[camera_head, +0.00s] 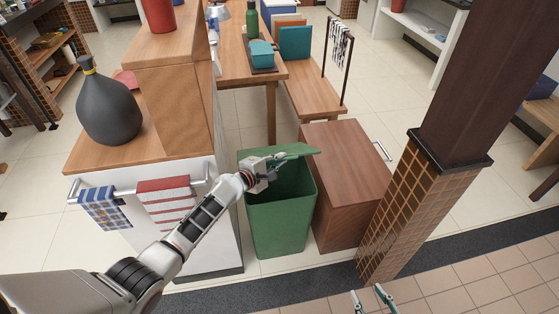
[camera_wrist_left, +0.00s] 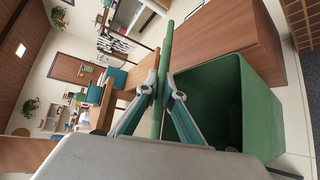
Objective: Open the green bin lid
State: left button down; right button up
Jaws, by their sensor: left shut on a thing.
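The green bin (camera_head: 278,222) stands on the floor between the white counter and a wooden cabinet. Its green lid (camera_head: 290,151) is raised, and the dark inside of the bin shows below it. My left gripper (camera_head: 272,163) is shut on the lid near its edge. In the left wrist view the lid (camera_wrist_left: 165,60) appears edge-on as a thin green strip between the two fingers, with the open bin (camera_wrist_left: 262,110) to the right. My right gripper (camera_head: 371,296) shows only its fingertips at the bottom edge; they are apart, with nothing between them.
A white counter (camera_head: 215,235) with hanging towels (camera_head: 165,202) stands left of the bin. The wooden cabinet (camera_head: 345,165) is close on its right, then a tiled pillar (camera_head: 395,215). A wooden bench (camera_head: 312,90) stands behind. Floor in front of the bin is clear.

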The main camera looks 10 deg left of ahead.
pick_arm(q)
jog(key=c, duration=2.2)
grip_release()
jog(key=shift+o, duration=0.2)
jog(key=v, duration=0.8)
jog(key=shift+a, duration=0.1)
